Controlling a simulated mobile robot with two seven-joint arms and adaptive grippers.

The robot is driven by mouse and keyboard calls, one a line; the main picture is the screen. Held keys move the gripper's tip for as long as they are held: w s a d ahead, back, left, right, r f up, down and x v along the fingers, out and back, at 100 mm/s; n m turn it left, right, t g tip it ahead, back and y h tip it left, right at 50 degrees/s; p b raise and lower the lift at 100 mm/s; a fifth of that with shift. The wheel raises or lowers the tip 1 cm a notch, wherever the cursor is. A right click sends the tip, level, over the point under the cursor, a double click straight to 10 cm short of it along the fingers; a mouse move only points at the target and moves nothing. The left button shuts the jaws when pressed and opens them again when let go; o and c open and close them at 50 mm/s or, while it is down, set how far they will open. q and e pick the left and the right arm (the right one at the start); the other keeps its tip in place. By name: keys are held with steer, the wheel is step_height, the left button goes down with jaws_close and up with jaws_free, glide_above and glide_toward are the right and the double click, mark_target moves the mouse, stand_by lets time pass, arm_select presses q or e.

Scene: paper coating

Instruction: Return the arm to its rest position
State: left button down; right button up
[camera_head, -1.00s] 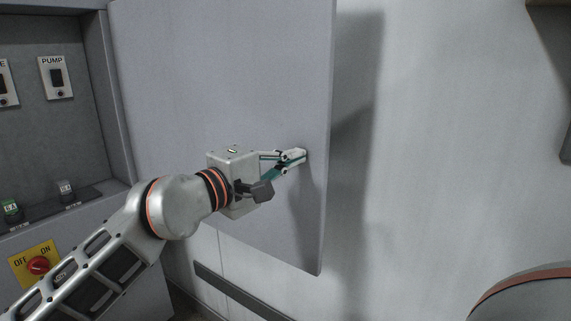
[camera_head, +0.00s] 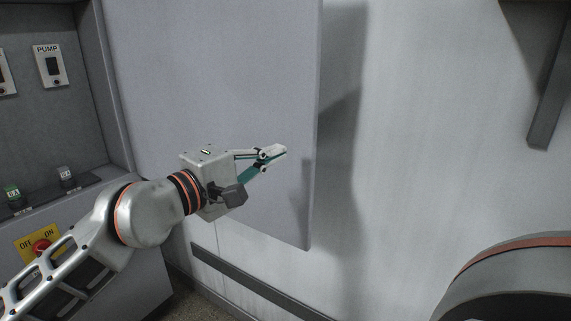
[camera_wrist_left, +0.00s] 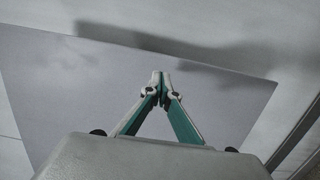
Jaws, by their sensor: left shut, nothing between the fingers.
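My left arm comes in from the lower left in the head view. Its gripper (camera_head: 277,153) is shut and empty in front of the open grey cabinet door (camera_head: 215,70), left of the door's free edge. The left wrist view shows the two fingertips (camera_wrist_left: 157,78) together, with the door panel (camera_wrist_left: 60,90) behind them. I cannot tell the exact gap between fingertips and door. A rounded grey part with an orange band at the lower right looks like my right arm; its gripper is out of view.
The control cabinet at left holds a PUMP switch (camera_head: 50,66), small knobs on a ledge, and a red OFF/ON rotary switch (camera_head: 41,246) on a yellow plate. A pale wall (camera_head: 430,130) stands behind the door. A dark bracket (camera_head: 546,110) hangs at upper right.

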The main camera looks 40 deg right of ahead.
arm_select(q)
steer(key=s+a+p, duration=0.2)
steer(key=s+a, duration=0.1)
steer(key=s, duration=0.3)
steer(key=shift+s, duration=0.2)
